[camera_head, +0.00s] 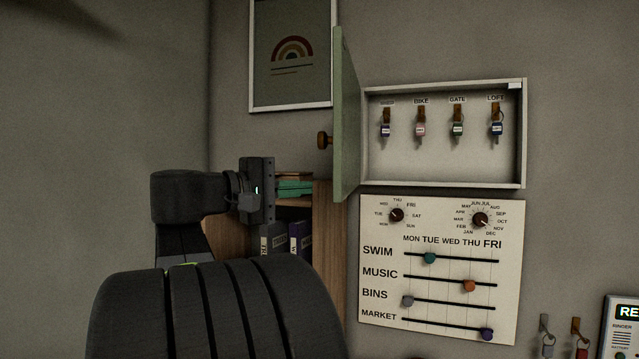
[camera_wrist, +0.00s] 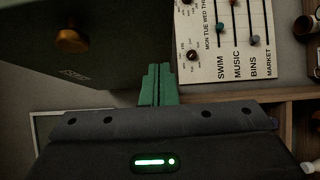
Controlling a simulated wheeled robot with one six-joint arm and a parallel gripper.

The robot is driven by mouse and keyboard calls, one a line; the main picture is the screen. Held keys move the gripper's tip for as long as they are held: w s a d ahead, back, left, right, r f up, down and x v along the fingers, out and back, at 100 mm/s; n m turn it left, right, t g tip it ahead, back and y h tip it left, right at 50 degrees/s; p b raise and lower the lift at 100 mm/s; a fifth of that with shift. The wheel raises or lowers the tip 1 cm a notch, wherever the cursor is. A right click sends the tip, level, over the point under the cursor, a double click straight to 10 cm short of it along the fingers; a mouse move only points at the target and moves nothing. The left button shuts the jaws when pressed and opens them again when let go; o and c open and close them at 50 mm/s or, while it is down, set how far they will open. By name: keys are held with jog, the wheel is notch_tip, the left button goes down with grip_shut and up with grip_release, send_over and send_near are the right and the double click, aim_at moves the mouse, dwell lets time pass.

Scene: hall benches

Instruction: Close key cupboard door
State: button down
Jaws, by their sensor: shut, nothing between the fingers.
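The key cupboard (camera_head: 525,140) is a shallow pale box on the wall, with several tagged keys hanging inside. Its green door (camera_head: 346,120) stands wide open, swung out from the left side, with a round brown knob (camera_head: 323,140) on its outer face. In the wrist view the door (camera_wrist: 110,60) fills the upper left, dark, with its knob (camera_wrist: 72,40). My gripper (camera_head: 311,187) is left of the door's lower part and below the knob in the head view. Its green fingers (camera_wrist: 157,68) are shut and empty. I cannot tell whether they touch the door.
A board with dials and sliders (camera_head: 440,270) hangs below the cupboard. A wooden shelf (camera_head: 330,240) with binders (camera_head: 300,238) stands behind my gripper. A framed picture (camera_head: 292,55) hangs upper left. Keys on hooks (camera_head: 577,340) are at lower right.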

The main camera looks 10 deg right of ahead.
jog(key=d, duration=0.2)
jog(key=s+d+p, duration=0.1)
jog(key=shift+s+d, duration=0.2)
jog(key=shift+d, duration=0.2)
